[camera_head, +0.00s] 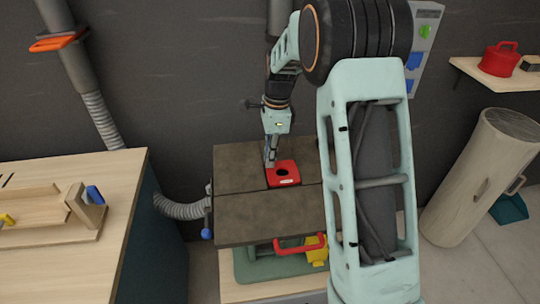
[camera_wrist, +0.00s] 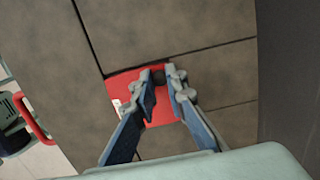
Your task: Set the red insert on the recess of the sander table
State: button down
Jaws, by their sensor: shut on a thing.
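The red insert (camera_head: 292,172) is a small square plate with a dark round hole and a pale label on its front. It lies at or just above the brown-grey sander table (camera_head: 240,162), where the table's grooves meet. My gripper (camera_head: 270,162) points down at its back left part and is shut on it. In the wrist view the insert (camera_wrist: 122,84) shows behind and between the fingers (camera_wrist: 163,90), over the sander table (camera_wrist: 215,25). The recess is hidden, so I cannot tell whether the insert is seated flat in it.
A red handle (camera_head: 298,245) and a yellow part (camera_head: 316,250) sit below the table's front edge. A wooden bench (camera_head: 70,265) stands at the left, with a grey hose (camera_head: 180,208) between. A log (camera_head: 482,175) leans at the right under a shelf (camera_head: 495,75).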

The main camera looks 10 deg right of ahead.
jog(key=shift+f+b, duration=0.4)
jog(key=shift+f, duration=0.35)
jog(key=c, duration=1.8)
grip_release()
jog(key=shift+c, duration=0.2)
jog(key=shift+r, duration=0.15)
notch_tip(320, 180, up, 12)
jog(key=d, duration=0.1)
jog(key=shift+s, duration=0.1)
